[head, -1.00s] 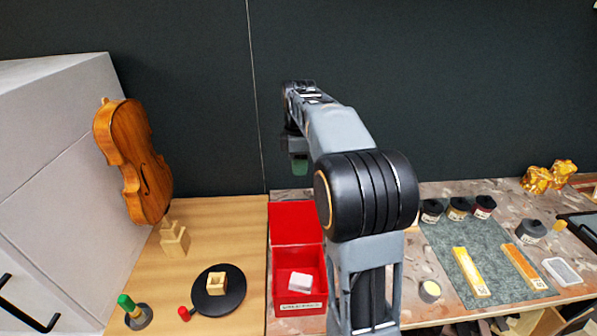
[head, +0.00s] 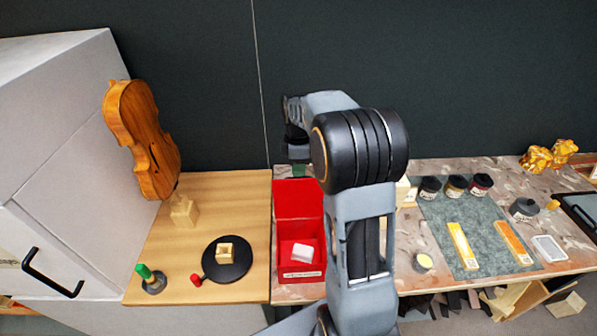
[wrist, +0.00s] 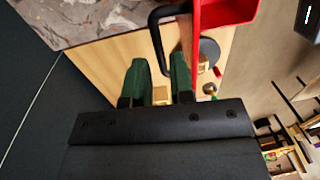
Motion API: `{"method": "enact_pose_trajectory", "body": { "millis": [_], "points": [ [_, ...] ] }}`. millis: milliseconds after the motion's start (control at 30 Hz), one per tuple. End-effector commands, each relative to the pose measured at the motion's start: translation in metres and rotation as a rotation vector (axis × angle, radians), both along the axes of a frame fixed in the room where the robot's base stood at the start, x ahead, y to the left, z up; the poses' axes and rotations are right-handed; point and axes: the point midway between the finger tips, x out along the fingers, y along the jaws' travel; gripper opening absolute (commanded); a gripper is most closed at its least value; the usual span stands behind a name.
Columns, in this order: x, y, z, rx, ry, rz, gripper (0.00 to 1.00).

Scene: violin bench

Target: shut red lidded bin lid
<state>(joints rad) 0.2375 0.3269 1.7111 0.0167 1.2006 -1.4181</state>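The red lidded bin (head: 300,273) stands on the bench left of my arm in the head view, with a pale block (head: 303,252) inside. Its lid (head: 296,198) is up at the back, so the bin is open. In the wrist view a red edge (wrist: 197,45) and a black bar handle (wrist: 155,28) show close to my fingers. My gripper (wrist: 161,60) has two green fingers standing apart. The handle's lower end shows in the gap between them; I cannot tell whether it touches either finger. In the head view my arm hides the fingertips, above and behind the lid.
A violin (head: 142,138) stands at the left beside a grey cabinet (head: 60,150). A black disc (head: 240,262) with a wooden block lies left of the bin. Small jars (head: 456,187) and a green mat (head: 440,215) are on the right. A dark wall (head: 420,70) rises behind.

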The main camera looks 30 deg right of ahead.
Motion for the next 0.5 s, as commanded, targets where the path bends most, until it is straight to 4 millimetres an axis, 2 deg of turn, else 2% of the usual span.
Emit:
{"method": "enact_pose_trajectory", "body": {
  "millis": [200,500],
  "points": [
    [-0.002,0.001,-0.018,0.001,0.002,0.0,0.22],
    [-0.002,0.001,-0.023,0.0,-0.001,0.0,0.22]
  ]
}}
